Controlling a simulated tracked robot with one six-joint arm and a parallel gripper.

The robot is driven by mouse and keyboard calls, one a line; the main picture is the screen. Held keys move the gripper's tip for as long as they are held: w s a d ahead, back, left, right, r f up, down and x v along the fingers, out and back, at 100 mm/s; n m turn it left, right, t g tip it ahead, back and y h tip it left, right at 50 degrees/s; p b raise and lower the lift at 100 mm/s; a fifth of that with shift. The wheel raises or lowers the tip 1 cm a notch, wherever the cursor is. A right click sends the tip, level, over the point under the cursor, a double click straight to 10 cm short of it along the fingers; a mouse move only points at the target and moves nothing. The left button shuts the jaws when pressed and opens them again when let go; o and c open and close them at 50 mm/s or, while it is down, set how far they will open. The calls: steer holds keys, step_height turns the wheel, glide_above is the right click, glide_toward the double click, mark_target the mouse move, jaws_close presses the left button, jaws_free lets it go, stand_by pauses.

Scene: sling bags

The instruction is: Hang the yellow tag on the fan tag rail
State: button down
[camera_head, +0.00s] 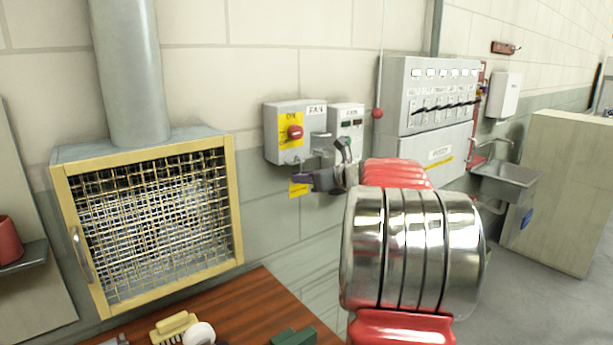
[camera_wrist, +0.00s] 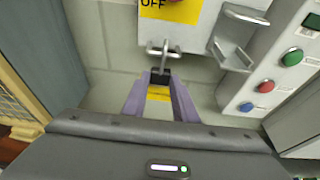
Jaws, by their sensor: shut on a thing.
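The yellow tag (camera_head: 298,189) hangs just below the grey FAN switch box (camera_head: 284,148). My gripper (camera_head: 306,179) is shut on the tag's dark top part, and the tag also shows between the fingers in the wrist view (camera_wrist: 159,93). A small metal bar piece (camera_wrist: 163,50) stands just beyond the fingertips, under the box's lower edge. A bent metal bracket (camera_wrist: 231,55) projects at the box's lower right. I cannot tell which of these metal pieces is the fan tag rail, or whether the tag touches either.
A box with green, red and blue buttons (camera_wrist: 264,86) is close on the right. A mesh-fronted cabinet (camera_head: 150,220) stands at the left. A wooden bench (camera_head: 250,298) with small items is below. A grey switch panel (camera_head: 430,95) and a sink (camera_head: 505,180) are farther right.

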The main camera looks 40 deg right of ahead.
steer(key=shift+f, duration=0.4)
steer(key=c, duration=1.4)
jaws_free()
steer(key=shift+o, duration=0.7)
steer(key=o, duration=0.3)
steer(key=shift+s+a, duration=0.2)
steer(key=shift+s, duration=1.55)
steer(key=shift+s+a, duration=0.2)
steer(key=shift+s, duration=1.5)
steer(key=shift+n, duration=0.3)
